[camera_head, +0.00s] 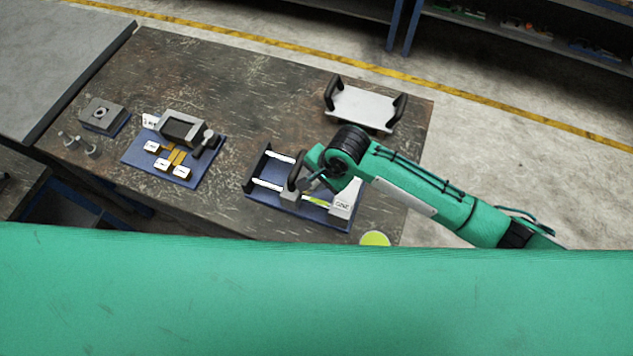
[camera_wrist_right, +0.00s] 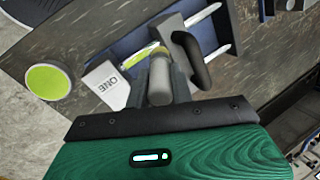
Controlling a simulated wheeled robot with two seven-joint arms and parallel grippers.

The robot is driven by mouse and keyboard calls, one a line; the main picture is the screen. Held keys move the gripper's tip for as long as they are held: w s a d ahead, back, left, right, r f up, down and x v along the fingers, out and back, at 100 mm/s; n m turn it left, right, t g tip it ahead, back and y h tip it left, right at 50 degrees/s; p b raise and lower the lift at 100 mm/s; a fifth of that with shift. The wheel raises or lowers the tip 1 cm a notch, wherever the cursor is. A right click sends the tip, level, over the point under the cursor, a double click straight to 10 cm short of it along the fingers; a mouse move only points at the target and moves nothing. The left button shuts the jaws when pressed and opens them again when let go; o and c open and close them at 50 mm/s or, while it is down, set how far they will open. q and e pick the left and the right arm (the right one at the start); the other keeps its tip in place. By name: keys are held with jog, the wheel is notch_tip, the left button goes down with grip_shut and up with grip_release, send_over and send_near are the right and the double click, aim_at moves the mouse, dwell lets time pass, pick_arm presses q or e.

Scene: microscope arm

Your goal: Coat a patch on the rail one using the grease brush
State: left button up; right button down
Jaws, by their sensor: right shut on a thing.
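My right gripper (camera_wrist_right: 160,85) is shut on the grease brush (camera_wrist_right: 160,70), a pale, tan-topped cylinder between its fingers. In the head view the right gripper (camera_head: 305,183) is over the rail fixture, largely hidden by its own arm. The brush head is at a yellow-green strip (camera_wrist_right: 139,56) in line with a silver rail, beside the white "ONE" sign (camera_wrist_right: 108,86); I cannot tell whether it touches. The sign also shows in the head view (camera_head: 343,204). A block with a black handle (camera_wrist_right: 192,60) sits across the rails. My left gripper is not in view.
A yellow-green round pot (camera_head: 375,239) stands at the bench's near edge. A pale plate with two black handles (camera_head: 362,106) lies at the back right. Another blue mat (camera_head: 137,154) with a grey device and small labelled pieces is at left. Bare bench lies between the mats.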

jog(key=shift+r, duration=0.5)
jog(key=shift+r, duration=1.5)
jog(key=shift+d, duration=0.1)
